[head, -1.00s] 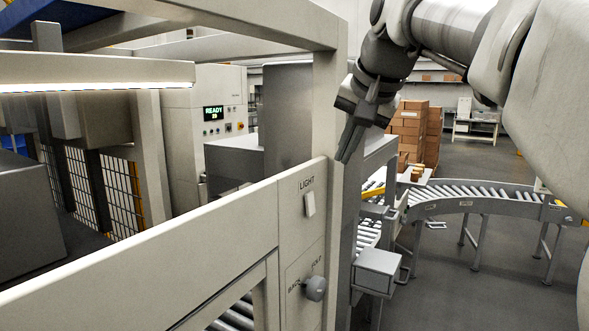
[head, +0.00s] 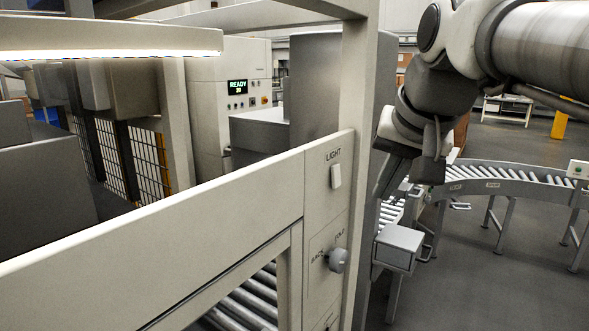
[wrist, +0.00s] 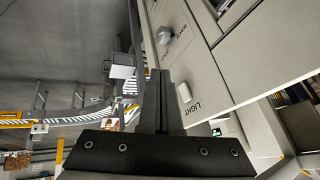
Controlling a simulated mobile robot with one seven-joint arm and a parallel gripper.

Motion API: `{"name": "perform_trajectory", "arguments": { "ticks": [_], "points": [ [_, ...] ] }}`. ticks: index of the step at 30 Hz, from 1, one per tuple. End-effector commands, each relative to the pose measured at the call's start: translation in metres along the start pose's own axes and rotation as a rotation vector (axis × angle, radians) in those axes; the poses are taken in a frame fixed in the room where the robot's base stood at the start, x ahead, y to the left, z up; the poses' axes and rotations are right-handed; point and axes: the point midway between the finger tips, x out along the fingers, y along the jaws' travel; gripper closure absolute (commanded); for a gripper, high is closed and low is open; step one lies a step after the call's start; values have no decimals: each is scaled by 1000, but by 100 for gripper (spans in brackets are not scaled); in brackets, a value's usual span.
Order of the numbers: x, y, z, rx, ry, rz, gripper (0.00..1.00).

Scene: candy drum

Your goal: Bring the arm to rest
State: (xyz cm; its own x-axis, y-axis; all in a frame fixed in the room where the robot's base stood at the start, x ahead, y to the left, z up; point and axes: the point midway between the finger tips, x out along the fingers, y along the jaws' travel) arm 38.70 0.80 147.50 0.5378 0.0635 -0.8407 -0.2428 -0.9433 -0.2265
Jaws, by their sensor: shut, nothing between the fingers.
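My gripper (head: 384,190) hangs beside the right post of the machine frame in the head view, fingers pointing down and a little left. In the wrist view its fingers (wrist: 157,80) are shut together with nothing between them. The frame panel carries a white LIGHT switch (head: 336,176) and a grey knob (head: 337,260) below it. In the wrist view the LIGHT switch (wrist: 184,92) and the knob (wrist: 163,36) show to the right of and beyond the fingers. I see no contact between the fingers and the panel, but the exact gap cannot be told.
The cream machine frame (head: 200,218) fills the left and middle. A roller conveyor (head: 500,175) curves away at the right, with a grey box (head: 398,247) near the post. A cabinet (head: 230,100) shows READY behind. Open floor (head: 480,280) lies at lower right.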

Motion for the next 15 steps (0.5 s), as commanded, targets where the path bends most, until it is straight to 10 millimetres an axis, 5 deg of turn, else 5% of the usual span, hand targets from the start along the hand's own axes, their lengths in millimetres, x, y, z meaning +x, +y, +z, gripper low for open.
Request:
{"name": "perform_trajectory", "arguments": {
  "ticks": [9, 15],
  "points": [
    [45, 50, 122, -193, -35, 53, 100],
    [72, 75, 181, -290, -56, 70, 100]
  ]
}}
